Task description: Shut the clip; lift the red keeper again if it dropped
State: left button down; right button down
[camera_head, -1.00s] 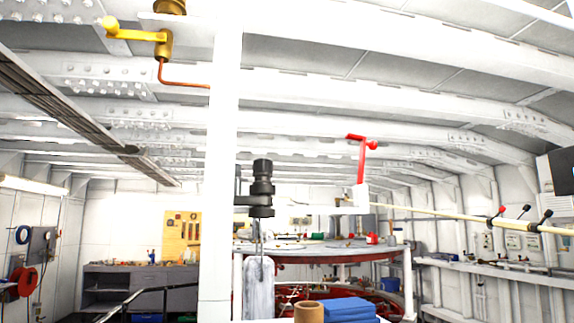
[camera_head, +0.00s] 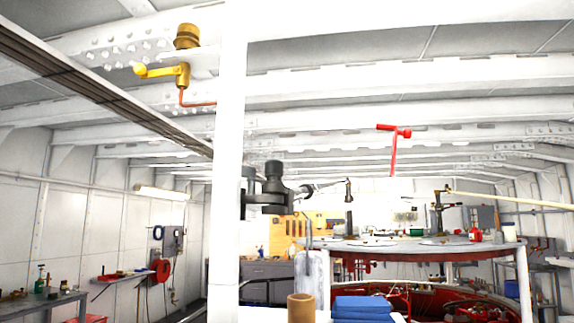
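A red lever (camera_head: 394,152), which looks like the red keeper, stands upright with a short bar across its top, right of the white post. A brass fitting (camera_head: 187,38) with a yellow-handled lever (camera_head: 160,71) is up on the left by the post; the lever points left. I cannot tell for certain whether this is the clip, or whether it is shut. A dark fitting (camera_head: 273,180) stands at the post's right side. Neither of my grippers shows in the head view.
The white post (camera_head: 227,150) runs from top to bottom. A round table (camera_head: 430,246) with tools is behind on the right. A brown cup (camera_head: 300,307) and a folded blue cloth (camera_head: 362,307) are low in front. A bench (camera_head: 50,300) is at lower left.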

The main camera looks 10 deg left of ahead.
aim_at(249, 171)
jog(key=k+l, duration=0.1)
jog(key=l, duration=0.9)
jog(key=k+l, duration=0.15)
jog(key=l, duration=0.35)
